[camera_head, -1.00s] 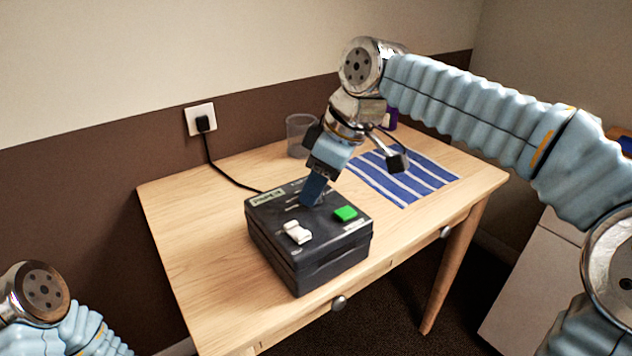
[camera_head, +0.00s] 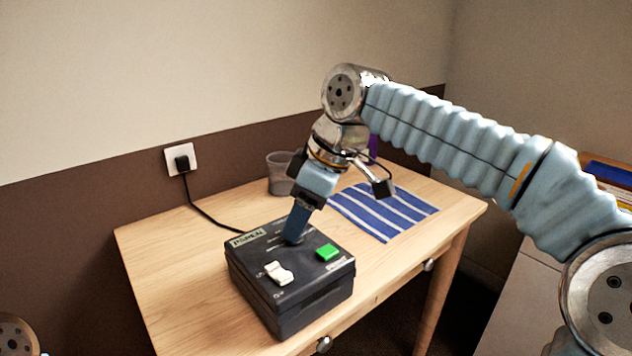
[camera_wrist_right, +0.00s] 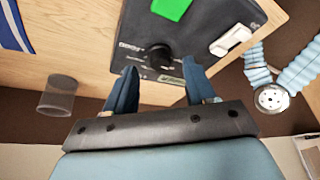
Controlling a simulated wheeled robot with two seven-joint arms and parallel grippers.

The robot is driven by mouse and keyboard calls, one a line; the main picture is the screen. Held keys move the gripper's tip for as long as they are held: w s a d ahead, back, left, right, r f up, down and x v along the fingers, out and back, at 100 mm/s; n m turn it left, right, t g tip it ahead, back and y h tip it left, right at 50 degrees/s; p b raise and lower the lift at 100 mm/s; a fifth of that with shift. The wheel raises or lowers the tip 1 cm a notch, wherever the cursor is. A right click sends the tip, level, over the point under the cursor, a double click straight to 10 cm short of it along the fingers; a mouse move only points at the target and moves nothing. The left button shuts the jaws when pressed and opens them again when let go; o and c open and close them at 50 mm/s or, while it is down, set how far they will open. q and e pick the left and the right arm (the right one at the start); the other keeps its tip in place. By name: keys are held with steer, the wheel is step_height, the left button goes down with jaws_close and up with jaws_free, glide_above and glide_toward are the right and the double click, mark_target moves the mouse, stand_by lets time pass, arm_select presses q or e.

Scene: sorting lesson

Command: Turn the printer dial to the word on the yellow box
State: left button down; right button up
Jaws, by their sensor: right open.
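The printer (camera_head: 318,290) is a dark box on the table with a green button, a white rocker switch and a label. Its black dial (camera_wrist_right: 158,58) shows in the right wrist view, with small markings beside it too small to read. My right gripper (camera_head: 296,238) points down at the printer's top and hides the dial in the head view. In the right wrist view the right gripper (camera_wrist_right: 160,76) is open, its fingers apart on either side of the dial's near side, and I cannot tell whether they touch it. No yellow box with a readable word shows. My left gripper is out of view.
The wooden table (camera_head: 170,270) has free room left of the printer. A black cable runs to a wall socket (camera_head: 181,158). Something purple stands behind my right arm.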

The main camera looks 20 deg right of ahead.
steer(key=v, duration=1.1)
steer(key=shift+r, duration=0.3)
steer(key=shift+s, duration=0.1)
